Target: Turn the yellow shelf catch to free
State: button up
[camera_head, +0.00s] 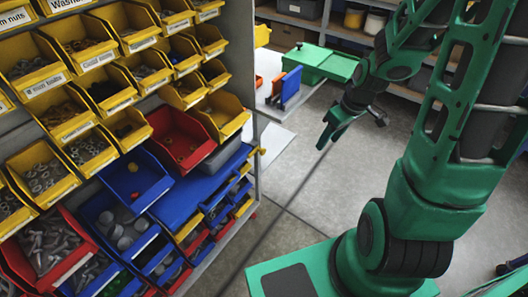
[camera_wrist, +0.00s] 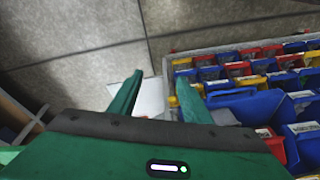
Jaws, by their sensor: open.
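A small yellow piece (camera_wrist: 173,101), which looks like the shelf catch, shows at the edge of the bin shelf in the wrist view, just left of the right finger. A small pale yellow spot (camera_head: 262,151) at the shelf's right edge in the head view may be the same piece. Which way the catch is turned is too small to tell. My gripper (camera_head: 345,128) is open and empty, out over the floor to the right of the shelf. In the wrist view its two green fingers (camera_wrist: 160,78) are apart, with floor and a white patch between them.
The bin shelf (camera_head: 257,120) fills the left, with yellow, red and blue bins of hardware. A green box (camera_head: 305,62) and blue panel (camera_head: 290,88) stand behind my gripper. Shelving (camera_head: 340,32) lines the back. Grey floor (camera_head: 300,175) between shelf and arm is clear.

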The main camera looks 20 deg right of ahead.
aim_at(264, 151)
jog(key=w+a+f+n+t+y, duration=0.1)
jog(key=w+a+f, duration=0.3)
jog(key=w+f, duration=0.2)
jog(key=w+a+f+n+t+y, duration=0.1)
jog(key=w+a+f+t, duration=0.1)
jog(key=w+a+f, duration=0.3)
jog(key=w+a+f+n+t+y, duration=0.1)
jog(key=w+a+f+y, duration=0.1)
jog(key=w+a+f, duration=0.3)
jog(key=shift+w+f+n+t, duration=0.2)
jog(key=shift+w+f, duration=0.55)
jog(key=shift+f, duration=0.35)
jog(key=shift+w+f+n+t, duration=0.1)
jog(key=shift+w+f+n, duration=0.1)
jog(key=shift+w+f, duration=0.7)
jog(key=shift+s+f, duration=0.15)
jog(key=shift+s, duration=0.05)
